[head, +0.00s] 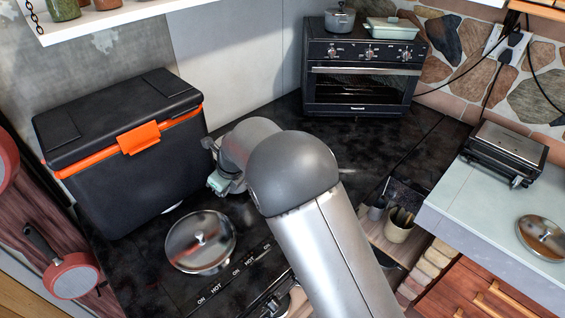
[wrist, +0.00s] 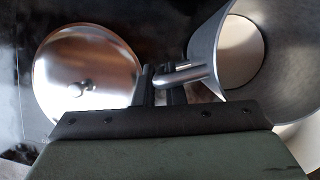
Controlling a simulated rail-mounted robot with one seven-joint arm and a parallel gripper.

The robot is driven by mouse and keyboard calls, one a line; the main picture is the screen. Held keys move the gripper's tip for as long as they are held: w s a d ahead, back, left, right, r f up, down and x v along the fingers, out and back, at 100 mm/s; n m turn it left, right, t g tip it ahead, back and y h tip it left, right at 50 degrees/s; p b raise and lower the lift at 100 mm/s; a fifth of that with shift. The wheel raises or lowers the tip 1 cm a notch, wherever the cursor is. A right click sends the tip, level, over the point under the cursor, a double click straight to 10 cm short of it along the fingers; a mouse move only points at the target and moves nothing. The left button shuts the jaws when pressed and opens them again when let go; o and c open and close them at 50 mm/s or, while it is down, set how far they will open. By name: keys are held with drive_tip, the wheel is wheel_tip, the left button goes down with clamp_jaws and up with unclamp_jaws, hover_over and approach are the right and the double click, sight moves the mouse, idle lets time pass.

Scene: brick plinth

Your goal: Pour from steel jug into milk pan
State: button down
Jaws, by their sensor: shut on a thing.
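My gripper (wrist: 166,84) is shut on the bar handle of the steel jug (wrist: 285,60), which is at the right of the wrist view. The jug's mouth faces the wrist camera, and a pale round area shows inside; I cannot tell whether it is liquid or the bottom. In the head view my gripper (head: 222,180) is partly hidden behind my arm, and the jug cannot be made out. A round steel lidded vessel (head: 200,243) with a knob sits on the black hob; it also shows left of the jug in the wrist view (wrist: 85,80). I cannot identify the milk pan for certain.
A black cool box (head: 120,150) with an orange latch stands at the left. A toaster oven (head: 362,75) stands at the back. A red pan (head: 72,275) hangs at left. A grill (head: 505,152) and another steel lid (head: 543,236) are on the right counter.

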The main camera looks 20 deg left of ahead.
drive_tip(key=w+d+r+m+g+y, duration=0.1)
drive_tip(key=w+d+r+g+y, duration=0.1)
drive_tip(key=d+r+y, duration=0.3)
drive_tip(key=shift+w+r+g+y, duration=0.2)
drive_tip(key=shift+w+g+y, duration=0.15)
drive_tip(key=shift+g+y, duration=0.7)
drive_tip(key=shift+w+d+r+y+b, duration=0.15)
drive_tip(key=shift+y+b, duration=0.15)
drive_tip(key=shift+y, duration=0.25)
drive_tip(key=shift+w+d+r+g+y+b, duration=0.15)
drive_tip(key=shift+r+g+y+b, duration=0.1)
drive_tip(key=shift+r+y+b, duration=0.5)
idle(0.3)
drive_tip(key=shift+w+f+y+b, duration=0.15)
drive_tip(key=shift+y+b, duration=0.2)
drive_tip(key=shift+b, duration=0.4)
drive_tip(key=shift+d+g+y+b, duration=0.35)
drive_tip(key=shift+g+y+b, duration=0.15)
drive_tip(key=shift+b, duration=0.35)
drive_tip(key=shift+w+d+r+y+b, duration=0.2)
drive_tip(key=shift+d+r+y+b, duration=0.2)
drive_tip(key=shift+r+y+b, duration=0.35)
drive_tip(key=shift+w+d+r+g+y+b, duration=0.2)
drive_tip(key=shift+w+d+y+b, duration=0.1)
drive_tip(key=shift+d+y+b, duration=0.2)
drive_tip(key=shift+w+d+r+g+y+b, duration=0.1)
drive_tip(key=shift+w+d+g+y+b, duration=0.1)
drive_tip(key=shift+w+d+y+b, duration=0.3)
idle(1.0)
